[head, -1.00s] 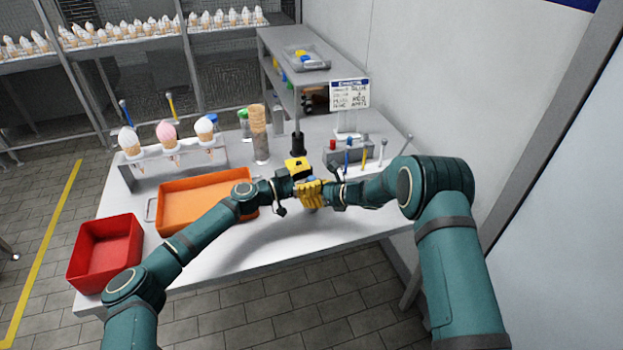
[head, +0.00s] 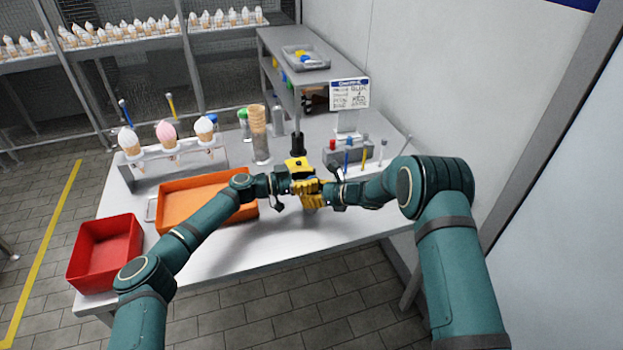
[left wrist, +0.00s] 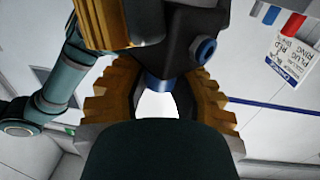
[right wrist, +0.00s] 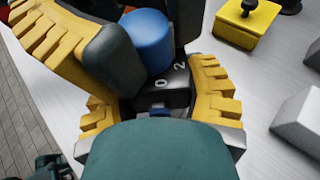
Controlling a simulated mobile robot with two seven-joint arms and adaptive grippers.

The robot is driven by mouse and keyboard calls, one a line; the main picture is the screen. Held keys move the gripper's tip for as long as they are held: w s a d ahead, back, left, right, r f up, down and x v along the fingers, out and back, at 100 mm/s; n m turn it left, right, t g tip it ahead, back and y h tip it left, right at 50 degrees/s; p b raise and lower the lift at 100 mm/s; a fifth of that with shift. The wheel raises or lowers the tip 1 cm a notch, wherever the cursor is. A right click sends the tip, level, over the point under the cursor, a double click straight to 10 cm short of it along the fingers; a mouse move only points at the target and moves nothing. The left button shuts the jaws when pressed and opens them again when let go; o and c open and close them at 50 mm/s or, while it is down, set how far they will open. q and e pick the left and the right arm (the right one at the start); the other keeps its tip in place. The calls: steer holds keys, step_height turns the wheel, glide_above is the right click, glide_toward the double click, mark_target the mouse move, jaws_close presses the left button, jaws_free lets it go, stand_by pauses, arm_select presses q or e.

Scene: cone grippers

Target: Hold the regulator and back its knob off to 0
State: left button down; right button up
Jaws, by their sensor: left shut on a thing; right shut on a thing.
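The regulator (right wrist: 178,80) is a small dark block with the marks 0 and 2 on its face. Its blue knob (right wrist: 147,40) shows in the right wrist view. My right gripper (head: 316,196) is shut on the regulator's body. My left gripper (head: 302,187) comes in from the left and is shut on the knob, its dark pads at the knob's sides. In the left wrist view the dark body (left wrist: 180,45) has a blue-ringed port. In the head view the fingers hide most of the regulator. I cannot tell which mark the knob points at.
Below the grippers is the pale tabletop (head: 250,250). A yellow box with a black button (right wrist: 245,20) stands close by. An orange tray (head: 165,222), a red bin (head: 105,220) and a cone rack (head: 185,165) are left; a peg block and sign (head: 349,93) are behind right.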

mark_target(311, 178)
arm_select(q)
steer(key=shift+w+f+m+g, duration=0.1)
steer(key=shift+m+g, duration=0.6)
steer(key=shift+g, duration=0.45)
steer(key=shift+f+m+g, duration=0.1)
steer(key=shift+m+g, duration=0.6)
steer(key=shift+g, duration=0.45)
steer(key=shift+r+m+g, duration=0.15)
steer(key=shift+m+g, duration=0.25)
steer(key=shift+g, duration=0.2)
steer(key=c, duration=1)
jaws_free()
steer(key=shift+r, duration=0.1)
step_height(311, 178, up, 10)
steer(key=shift+f, duration=0.1)
